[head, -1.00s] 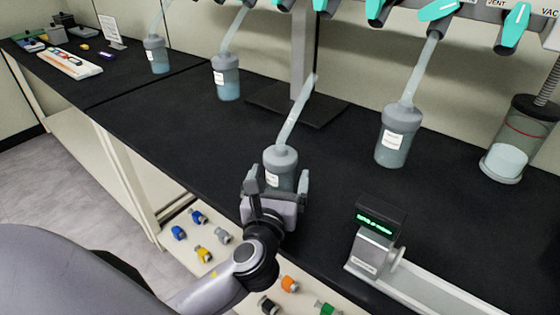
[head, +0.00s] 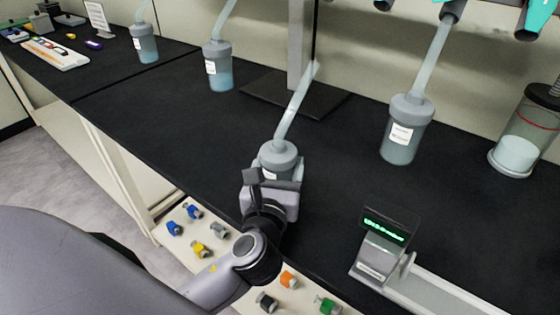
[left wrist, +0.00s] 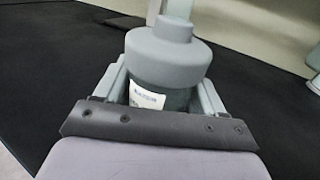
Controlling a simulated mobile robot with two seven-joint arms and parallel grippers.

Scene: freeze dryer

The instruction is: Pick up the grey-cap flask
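The grey-cap flask (head: 278,157) stands upright near the front edge of the black bench, with a translucent tube (head: 297,105) rising tilted from its cap. It also shows in the left wrist view (left wrist: 165,55), with a white label on its body. My left gripper (head: 272,172) is low at the flask, with one finger on each side of the body below the cap. The fingers look wide apart; firm contact is not visible. The flask's lower part is hidden by the gripper. My right gripper is not in view.
Similar flasks stand at the right (head: 406,130), at the back (head: 219,65) and at the far left (head: 145,42). A post base (head: 325,105) lies behind the flask. A device with a green display (head: 385,235) stands to the right. A lower shelf holds several coloured connectors (head: 200,250).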

